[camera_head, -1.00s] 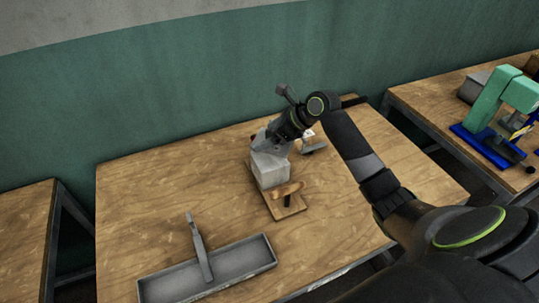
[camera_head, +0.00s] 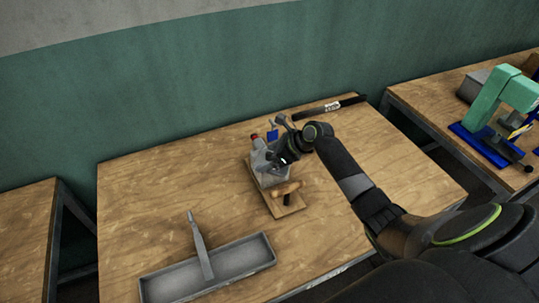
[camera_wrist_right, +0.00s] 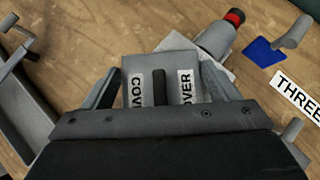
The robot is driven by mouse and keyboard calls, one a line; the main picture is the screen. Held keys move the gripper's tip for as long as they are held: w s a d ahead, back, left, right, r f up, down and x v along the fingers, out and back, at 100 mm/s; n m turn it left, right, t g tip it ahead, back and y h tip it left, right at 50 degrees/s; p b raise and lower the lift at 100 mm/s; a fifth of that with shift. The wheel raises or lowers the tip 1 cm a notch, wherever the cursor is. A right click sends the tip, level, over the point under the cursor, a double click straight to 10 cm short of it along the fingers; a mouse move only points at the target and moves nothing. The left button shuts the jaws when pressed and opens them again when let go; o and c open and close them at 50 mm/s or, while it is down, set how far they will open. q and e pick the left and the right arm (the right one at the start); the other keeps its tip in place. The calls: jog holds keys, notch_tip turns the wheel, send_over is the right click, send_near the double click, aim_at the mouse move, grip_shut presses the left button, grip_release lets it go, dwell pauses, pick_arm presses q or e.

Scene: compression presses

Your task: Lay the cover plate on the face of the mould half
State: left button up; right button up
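The grey cover plate (camera_wrist_right: 143,75), with white labels reading COVER and a dark upright post (camera_wrist_right: 158,88) in its middle, shows in the right wrist view. My right gripper (camera_wrist_right: 160,68) is open over it, its fingers wide apart on either side of the post and clear of it. The gripper also shows at the block in the head view (camera_head: 276,161). The grey block (camera_head: 257,160), which looks like the mould half, stands on a wooden board with a handle. The gripper hides much of its top, so how the plate sits on it cannot be told. My left gripper is not in view.
A dark labelled bar (camera_head: 318,111) lies behind. The table's left side is clear.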

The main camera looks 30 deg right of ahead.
jog(key=o, duration=0.4)
jog(key=b+v, duration=0.1)
jog(key=v, duration=1.1)
jog(key=shift+r, duration=0.2)
